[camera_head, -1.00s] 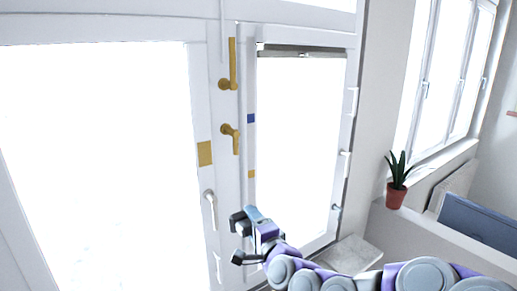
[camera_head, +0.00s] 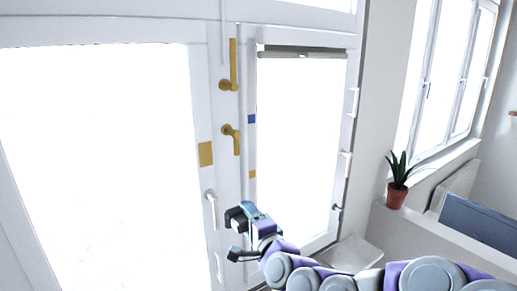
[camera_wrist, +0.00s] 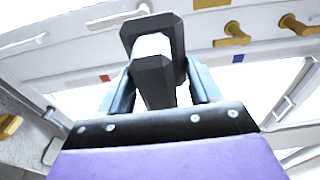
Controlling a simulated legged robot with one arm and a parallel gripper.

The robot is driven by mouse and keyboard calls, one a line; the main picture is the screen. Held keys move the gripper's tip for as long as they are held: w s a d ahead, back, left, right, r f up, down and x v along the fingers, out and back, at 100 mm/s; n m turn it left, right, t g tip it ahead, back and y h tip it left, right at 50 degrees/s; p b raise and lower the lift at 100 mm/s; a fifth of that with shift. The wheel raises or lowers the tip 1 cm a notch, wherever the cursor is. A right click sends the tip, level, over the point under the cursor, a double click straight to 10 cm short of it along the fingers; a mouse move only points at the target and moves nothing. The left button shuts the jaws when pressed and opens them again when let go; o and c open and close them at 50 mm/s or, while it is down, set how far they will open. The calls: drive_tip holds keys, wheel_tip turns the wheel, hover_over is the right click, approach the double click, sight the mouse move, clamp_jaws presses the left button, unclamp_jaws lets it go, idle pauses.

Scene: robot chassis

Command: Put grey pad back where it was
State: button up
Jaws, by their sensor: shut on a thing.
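My gripper (camera_head: 236,236) is in front of the white door frame, just right of and below the silver door handle (camera_head: 211,206). In the wrist view its two dark fingers (camera_wrist: 155,52) close on something, with a pale patch between them. The held grey pad cannot be told clearly from the bright background there. In the head view the fingertips appear as two dark blocks, and no pad outline stands out between them.
Gold handles (camera_head: 232,138) and a gold square (camera_head: 205,154) are on the door frame. A blue square (camera_head: 252,119) is to their right. A potted plant (camera_head: 397,182) stands on a ledge at right. A pale flat surface (camera_head: 350,254) lies low behind my arm.

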sight(244, 217)
drive_tip(key=shift+s+r, duration=0.1)
drive_tip(key=shift+r, duration=0.8)
drive_tip(key=r, duration=0.3)
drive_tip(key=a+r, duration=0.1)
drive_tip(key=shift+s+r, duration=0.2)
drive_tip(key=shift+s, duration=0.2)
drive_tip(key=s+d+r+p, duration=0.2)
drive_tip(key=d+r+p, duration=0.2)
drive_tip(key=r, duration=0.6)
drive_tip(key=shift+s+d, duration=0.4)
drive_tip(key=shift+d, duration=0.3)
drive_tip(key=shift+w+d, duration=0.15)
